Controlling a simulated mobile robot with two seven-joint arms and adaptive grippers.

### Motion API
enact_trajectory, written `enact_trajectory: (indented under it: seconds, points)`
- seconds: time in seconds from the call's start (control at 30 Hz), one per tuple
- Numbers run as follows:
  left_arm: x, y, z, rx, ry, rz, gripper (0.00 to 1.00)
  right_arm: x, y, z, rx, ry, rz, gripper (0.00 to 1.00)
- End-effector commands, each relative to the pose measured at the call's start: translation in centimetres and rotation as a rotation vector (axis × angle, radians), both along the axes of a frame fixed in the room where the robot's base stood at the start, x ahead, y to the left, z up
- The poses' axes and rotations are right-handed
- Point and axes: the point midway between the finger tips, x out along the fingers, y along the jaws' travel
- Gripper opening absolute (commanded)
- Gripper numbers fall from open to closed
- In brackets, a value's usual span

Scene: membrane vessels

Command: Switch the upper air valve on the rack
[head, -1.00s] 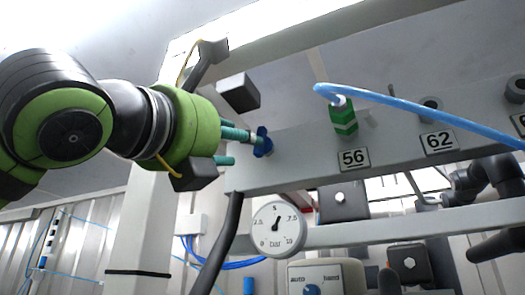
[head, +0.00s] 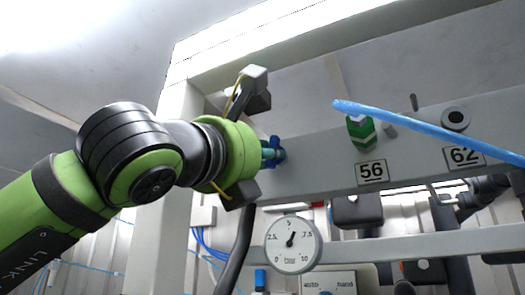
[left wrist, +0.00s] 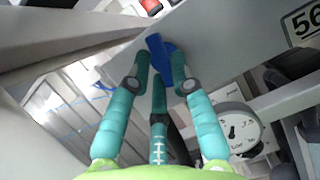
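The blue air valve handle (head: 281,155) sits at the left end of the grey rack beam, left of the green fitting. My left gripper (head: 271,151) reaches it from the left, with its teal fingers drawn together at the handle. In the left wrist view the handle (left wrist: 160,46) lies between the tips of the two upper fingers of my left gripper (left wrist: 159,66), which appear to press on it from both sides. The third finger is below. The handle is partly hidden by the fingers. My right gripper is not in view.
A round pressure gauge (head: 292,244) hangs below the beam. A dark hose (head: 239,250) runs down beside it. An upright post (head: 172,225) stands at left.

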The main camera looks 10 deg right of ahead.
Motion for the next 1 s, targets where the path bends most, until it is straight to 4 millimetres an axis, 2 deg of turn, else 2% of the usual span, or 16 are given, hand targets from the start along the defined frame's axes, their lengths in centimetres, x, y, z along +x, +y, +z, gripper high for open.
enact_trajectory:
  seconds: [0.27,0.7,1.0]
  points:
    - [0.0,0.2,0.4,0.024,-0.024,0.002,0.00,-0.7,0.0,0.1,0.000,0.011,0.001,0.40]
    - [0.1,0.5,1.1,0.322,-0.227,0.000,0.00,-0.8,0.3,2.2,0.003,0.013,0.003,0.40]
    - [0.0,0.6,1.0,0.405,-0.288,0.001,0.00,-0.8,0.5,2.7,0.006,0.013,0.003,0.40]
